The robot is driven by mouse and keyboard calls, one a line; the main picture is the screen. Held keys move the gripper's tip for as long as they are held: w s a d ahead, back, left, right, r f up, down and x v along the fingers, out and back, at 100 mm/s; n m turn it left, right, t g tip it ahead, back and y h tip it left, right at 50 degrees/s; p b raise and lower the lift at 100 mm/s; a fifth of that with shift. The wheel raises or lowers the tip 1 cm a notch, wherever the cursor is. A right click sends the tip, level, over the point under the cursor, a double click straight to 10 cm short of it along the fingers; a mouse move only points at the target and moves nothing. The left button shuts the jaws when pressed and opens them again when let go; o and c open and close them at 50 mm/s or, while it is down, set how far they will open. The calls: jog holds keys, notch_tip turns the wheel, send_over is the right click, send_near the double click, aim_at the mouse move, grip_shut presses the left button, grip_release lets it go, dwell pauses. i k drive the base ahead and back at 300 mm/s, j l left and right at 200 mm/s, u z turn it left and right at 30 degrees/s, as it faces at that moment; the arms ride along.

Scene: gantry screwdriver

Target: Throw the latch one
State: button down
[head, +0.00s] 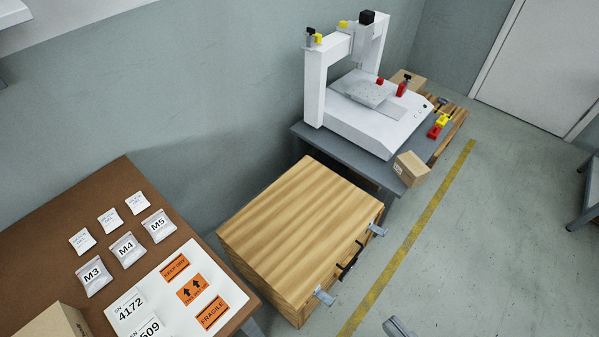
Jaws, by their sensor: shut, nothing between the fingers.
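A wooden crate (300,215) with a shut lid stands on the floor in the middle of the head view. Two metal latches sit on its front right side: one near the far corner (377,230) and one near the near corner (324,296). No marking tells which of them is latch one. A black handle (350,261) is between them. Whether either latch is fastened is too small to tell. My gripper's fingers are not in view; a grey rounded part at the bottom edge, right of the crate, may belong to my arm.
A brown table (50,232) with labelled bags and orange label sheets stands left. A grey bench (312,135) with a white gantry machine (375,118) stands behind the crate. A cardboard box (411,169) is at its edge. Floor right of the yellow line (420,222) is mostly clear.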

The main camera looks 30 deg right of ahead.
aim_at(321, 295)
jog(key=j+z, duration=0.25)
jog(key=j, duration=0.3)
jog(key=j+z, duration=0.25)
jog(key=j, duration=0.3)
jog(key=k+j+z, duration=0.25)
jog(key=j, duration=0.3)
jog(key=k+j+z, duration=0.35)
jog(key=j, duration=0.15)
jog(key=k+j+z, duration=0.3)
jog(key=i+l+z, duration=0.35)
jog(key=i, duration=0.15)
